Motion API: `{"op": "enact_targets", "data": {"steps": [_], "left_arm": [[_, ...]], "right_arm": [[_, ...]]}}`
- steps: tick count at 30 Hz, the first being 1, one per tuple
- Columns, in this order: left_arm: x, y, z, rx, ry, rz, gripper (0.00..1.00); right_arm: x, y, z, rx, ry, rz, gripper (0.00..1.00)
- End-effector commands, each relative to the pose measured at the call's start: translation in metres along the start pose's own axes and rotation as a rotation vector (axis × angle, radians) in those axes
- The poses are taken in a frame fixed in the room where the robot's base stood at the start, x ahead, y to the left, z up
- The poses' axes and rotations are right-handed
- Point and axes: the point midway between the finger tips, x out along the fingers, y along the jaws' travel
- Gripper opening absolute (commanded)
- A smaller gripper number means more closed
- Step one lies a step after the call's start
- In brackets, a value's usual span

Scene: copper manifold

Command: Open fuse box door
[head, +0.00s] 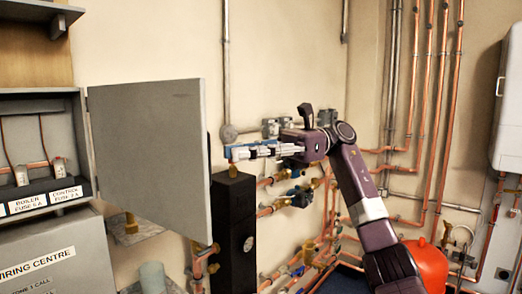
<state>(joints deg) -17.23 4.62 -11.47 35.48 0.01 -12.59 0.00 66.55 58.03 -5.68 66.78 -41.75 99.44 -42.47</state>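The fuse box (83,189) is at the left, with labels for a boiler fuse and a control fuse along its front. Its grey door (148,155) stands wide open, hinged on the box's right side and swung out to the right, so the inside shows. My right gripper (232,152) is to the right of the door's free edge, apart from it in the picture, with its fingers pointing left. I see the fingers side-on and cannot tell whether they are open or shut. My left gripper is not in view.
A black pump-like column (234,235) stands below my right gripper. Copper pipes (430,100) and valves line the wall. A red vessel (426,262) is at the lower right and a white boiler (508,110) at the far right. A wiring centre box (60,240) is under the fuse box.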

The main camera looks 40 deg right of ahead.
Motion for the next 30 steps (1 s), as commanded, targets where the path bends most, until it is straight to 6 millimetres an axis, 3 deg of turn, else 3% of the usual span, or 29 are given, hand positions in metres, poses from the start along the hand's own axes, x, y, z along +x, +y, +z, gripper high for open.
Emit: {"op": "enact_targets", "data": {"steps": [3,10,30], "left_arm": [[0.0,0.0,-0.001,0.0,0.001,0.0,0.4],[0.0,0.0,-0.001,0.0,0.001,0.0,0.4],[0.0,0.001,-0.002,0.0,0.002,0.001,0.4]], "right_arm": [[-0.022,0.0,0.001,0.0,-0.002,-0.002,0.15],[-0.047,0.0,0.0,0.0,-0.001,0.0,0.15],[-0.054,0.0,-0.001,0.001,0.001,0.001,0.15]]}}
